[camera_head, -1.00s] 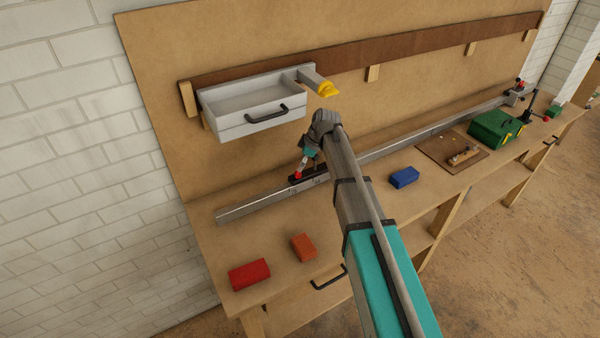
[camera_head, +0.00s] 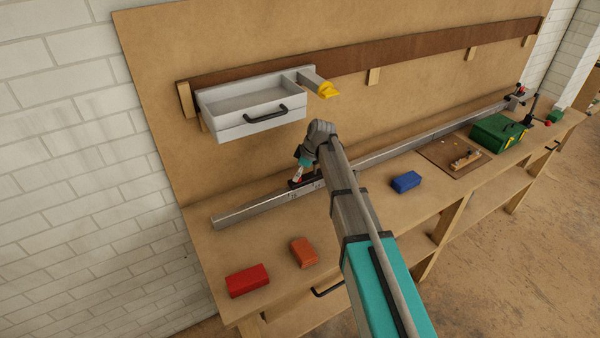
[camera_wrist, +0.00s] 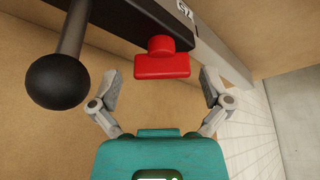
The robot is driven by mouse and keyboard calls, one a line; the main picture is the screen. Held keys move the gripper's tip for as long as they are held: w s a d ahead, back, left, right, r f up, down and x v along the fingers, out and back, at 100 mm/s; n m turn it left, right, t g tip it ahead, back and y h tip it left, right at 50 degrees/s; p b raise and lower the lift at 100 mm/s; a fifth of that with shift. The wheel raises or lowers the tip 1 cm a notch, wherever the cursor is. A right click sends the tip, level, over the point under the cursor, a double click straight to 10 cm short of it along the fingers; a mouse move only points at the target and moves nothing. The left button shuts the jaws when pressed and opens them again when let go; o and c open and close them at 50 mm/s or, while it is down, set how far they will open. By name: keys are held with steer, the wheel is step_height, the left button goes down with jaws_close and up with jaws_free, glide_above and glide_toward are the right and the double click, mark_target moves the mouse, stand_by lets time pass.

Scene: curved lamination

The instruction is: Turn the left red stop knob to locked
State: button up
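The red stop knob (camera_wrist: 162,62) shows in the wrist view, a T-shaped red piece on the side of a black block (camera_wrist: 130,18) on the grey rail (camera_wrist: 212,40). My gripper (camera_wrist: 163,88) is open, one finger on either side of the knob and a little short of it. The fingers do not appear to touch it. In the head view my gripper (camera_head: 297,180) is at the rail (camera_head: 262,207), left of the middle of the bench. My arm hides part of the stop there, and the knob is too small to make out clearly.
A black ball handle (camera_wrist: 58,82) hangs close to the left finger in the wrist view. In the head view a red block (camera_head: 247,281), an orange block (camera_head: 304,252) and a blue block (camera_head: 406,182) lie on the bench. A grey drawer (camera_head: 250,122) hangs above.

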steer(key=c, duration=0.9)
steer(key=shift+d, duration=0.15)
steer(key=shift+m, duration=0.6)
steer(key=m, duration=0.1)
steer(key=m+t, duration=0.1)
steer(key=shift+a+m, duration=0.2)
steer(key=shift+m, duration=0.1)
steer(key=m+t+h, duration=0.1)
steer(key=m, duration=0.1)
steer(key=m+t, duration=0.1)
steer(key=m, duration=0.2)
steer(key=shift+h, duration=0.4)
steer(key=shift+m, duration=0.3)
